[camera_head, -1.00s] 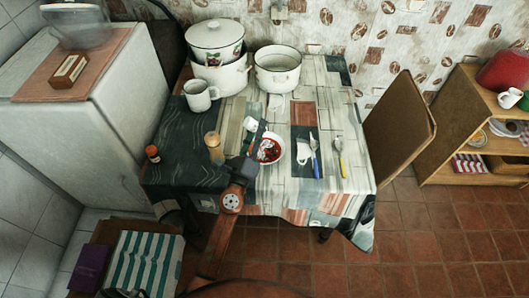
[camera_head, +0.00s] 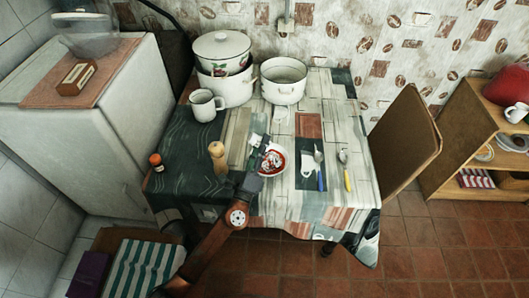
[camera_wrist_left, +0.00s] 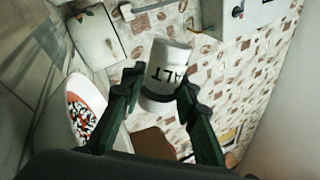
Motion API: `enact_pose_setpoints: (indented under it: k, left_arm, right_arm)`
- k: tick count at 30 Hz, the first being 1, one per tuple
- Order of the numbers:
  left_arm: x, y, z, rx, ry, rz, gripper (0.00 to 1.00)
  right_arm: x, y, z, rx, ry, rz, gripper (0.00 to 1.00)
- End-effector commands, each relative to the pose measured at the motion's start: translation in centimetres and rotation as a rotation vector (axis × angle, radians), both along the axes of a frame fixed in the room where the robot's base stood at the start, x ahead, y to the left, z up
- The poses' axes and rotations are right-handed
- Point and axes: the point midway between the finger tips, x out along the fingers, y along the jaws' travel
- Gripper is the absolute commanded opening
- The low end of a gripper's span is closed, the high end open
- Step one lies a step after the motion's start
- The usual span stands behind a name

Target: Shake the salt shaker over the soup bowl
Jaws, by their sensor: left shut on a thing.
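The soup bowl (camera_head: 284,171), white with red soup, stands on the table near its front middle. It also shows at the left of the left wrist view (camera_wrist_left: 72,128). My left gripper (camera_head: 262,147) is at the bowl's left and back rim, partly covering it. In the left wrist view the gripper (camera_wrist_left: 158,92) is shut on the white salt shaker (camera_wrist_left: 172,62). The shaker's label shows "ALT" upside down in that view. In the head view the shaker (camera_head: 254,139) is small and partly hidden by the fingers. My right gripper is not in view.
A mug (camera_head: 204,107), a lidded pot (camera_head: 222,50) and an open pot (camera_head: 283,83) are behind. A spoon (camera_head: 320,172) and another yellow-handled utensil (camera_head: 345,170) lie to the right.

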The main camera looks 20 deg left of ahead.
Motion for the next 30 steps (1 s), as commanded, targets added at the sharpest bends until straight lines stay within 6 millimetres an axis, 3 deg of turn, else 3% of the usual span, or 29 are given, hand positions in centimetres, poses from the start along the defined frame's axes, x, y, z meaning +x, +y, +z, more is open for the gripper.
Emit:
enact_pose_setpoints:
  k: [12,19,30]
  left_arm:
    - [0.5,0.4,4.1,-0.779,-0.085,-0.259,0.00]
    - [0.6,0.5,5.0,-0.905,-0.073,-0.307,0.00]
    - [0.6,0.5,5.1,-0.926,-0.068,-0.315,0.00]
  right_arm:
    - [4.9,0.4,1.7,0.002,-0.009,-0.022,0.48]
    - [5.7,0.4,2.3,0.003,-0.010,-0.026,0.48]
    - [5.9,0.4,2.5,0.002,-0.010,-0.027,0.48]
